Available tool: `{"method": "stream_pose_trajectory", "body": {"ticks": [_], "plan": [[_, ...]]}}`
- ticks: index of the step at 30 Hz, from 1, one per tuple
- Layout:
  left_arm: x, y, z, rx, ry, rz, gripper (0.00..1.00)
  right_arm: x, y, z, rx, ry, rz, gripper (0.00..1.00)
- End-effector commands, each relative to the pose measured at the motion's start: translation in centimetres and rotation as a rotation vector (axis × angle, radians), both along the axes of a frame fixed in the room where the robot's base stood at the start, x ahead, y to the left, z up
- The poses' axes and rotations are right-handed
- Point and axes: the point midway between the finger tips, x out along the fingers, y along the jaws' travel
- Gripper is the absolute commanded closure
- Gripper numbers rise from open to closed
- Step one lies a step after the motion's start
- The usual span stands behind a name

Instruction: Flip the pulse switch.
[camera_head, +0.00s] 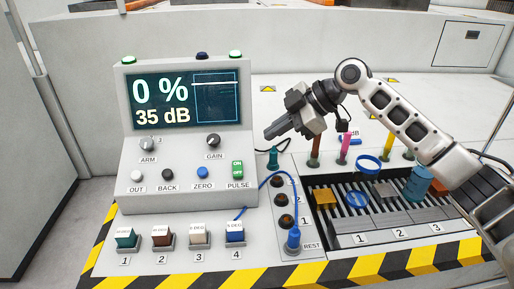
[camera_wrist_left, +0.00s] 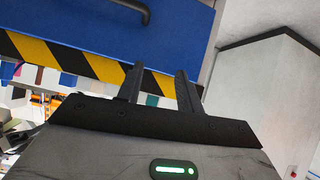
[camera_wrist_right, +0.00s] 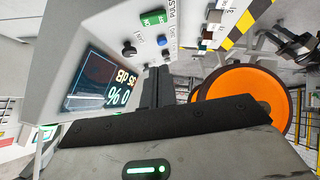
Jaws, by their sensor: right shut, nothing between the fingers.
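The pulse switch (camera_head: 237,169) is a small green rocker on the sloped console face, above the PULSE label, with ON lettering on it. It also shows at the top of the right wrist view (camera_wrist_right: 153,18). My right gripper (camera_head: 268,133) is shut and empty, in front of and to the right of the console, apart from the switch. Its fingers show close together in the right wrist view (camera_wrist_right: 155,88). My left gripper (camera_wrist_left: 160,80) shows only in its own wrist view, with its fingers apart and nothing between them, near a blue panel with a striped edge.
The console screen (camera_head: 188,101) reads 0 % and 35 dB. The ARM and GAIN knobs and the OUT, BACK and ZERO buttons sit beside the switch. A blue cable (camera_head: 265,186) runs right of the console. A rack (camera_head: 375,215) with coloured parts stands under my right arm.

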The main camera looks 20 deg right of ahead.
Motion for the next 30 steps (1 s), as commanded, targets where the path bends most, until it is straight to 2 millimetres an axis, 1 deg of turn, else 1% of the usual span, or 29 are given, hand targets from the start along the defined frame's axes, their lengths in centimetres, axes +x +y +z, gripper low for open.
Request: {"method": "stream_pose_trajectory", "body": {"ticks": [4,13,16,20,30], "plan": [[0.0,0.0,0.1,0.002,0.0,0.0,0.64,-0.1,-0.1,0.0,0.013,0.049,-0.007,1.0],[-0.1,0.0,-0.1,0.003,0.004,-0.001,0.64,-0.1,0.0,-0.1,0.015,0.052,-0.006,1.0],[-0.1,0.0,0.0,0.003,0.004,-0.001,0.64,0.1,0.4,-0.5,0.015,0.052,-0.006,1.0],[-0.1,0.0,0.1,0.006,0.005,-0.001,0.64,0.8,1.5,-1.6,0.016,0.054,-0.005,1.0],[-0.3,0.1,0.4,0.019,0.012,-0.003,0.64,3.6,6.0,-6.5,0.016,0.054,-0.005,1.0]]}}
